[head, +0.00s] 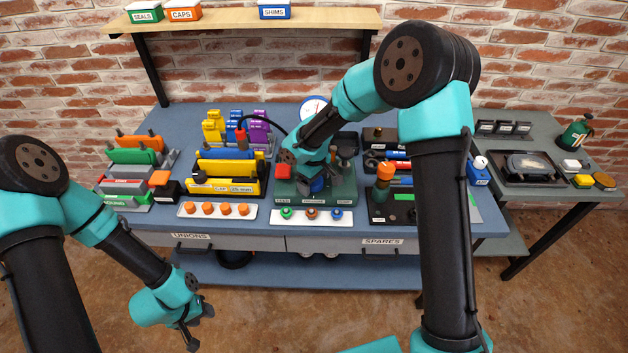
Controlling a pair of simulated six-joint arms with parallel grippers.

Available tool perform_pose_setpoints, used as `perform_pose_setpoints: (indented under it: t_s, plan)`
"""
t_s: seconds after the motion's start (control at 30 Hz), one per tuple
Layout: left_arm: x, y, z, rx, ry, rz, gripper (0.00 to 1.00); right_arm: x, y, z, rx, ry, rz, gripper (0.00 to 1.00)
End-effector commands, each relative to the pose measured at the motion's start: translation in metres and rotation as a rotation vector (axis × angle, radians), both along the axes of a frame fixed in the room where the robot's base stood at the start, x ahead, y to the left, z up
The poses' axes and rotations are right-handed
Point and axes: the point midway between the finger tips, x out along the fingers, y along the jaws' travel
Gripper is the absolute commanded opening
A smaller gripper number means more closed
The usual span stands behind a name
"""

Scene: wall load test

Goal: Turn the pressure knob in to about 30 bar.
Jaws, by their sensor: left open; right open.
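A green test stand (343,190) stands mid-bench, with a round white gauge (313,104) behind it. The gauge's dial is too small to read and my arm partly covers it. My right gripper (318,178) is open and low over the stand, in front of a blue part (317,186) whose shape I cannot make out. The pressure knob is not clearly seen; my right gripper and wrist cover much of the stand. My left gripper (191,338) is open and empty, in front of the bench and lower than its top.
White trays with orange caps (215,210) and fittings (312,216) line the front edge. Racks crowd both sides. A shelf (240,23) with labelled bins hangs behind. A side table (545,140) is at right.

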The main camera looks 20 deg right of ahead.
Motion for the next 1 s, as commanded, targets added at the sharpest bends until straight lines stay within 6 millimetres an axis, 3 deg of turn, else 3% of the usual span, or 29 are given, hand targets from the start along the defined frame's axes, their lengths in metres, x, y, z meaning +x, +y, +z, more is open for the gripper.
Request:
perform_pose_setpoints:
  t_s: [0.1, 0.6, 1.0]
  plan:
    - [0.0, 0.0, 0.0, 0.0, 0.0, 0.0, 0.43, 0.0, 0.0, 0.0003, 0.0, 0.0, 0.0, 0.86]
    - [0.0, 0.0, 0.0, 0.0, 0.0, 0.0, 0.43, 0.0001, 0.0001, 0.0006, 0.0, 0.0, 0.0, 0.39]
    - [0.0, 0.0, 0.0, 0.0, 0.0, 0.0, 0.43, 0.0001, 0.0001, 0.0007, 0.0, 0.0, -0.046, 0.37]
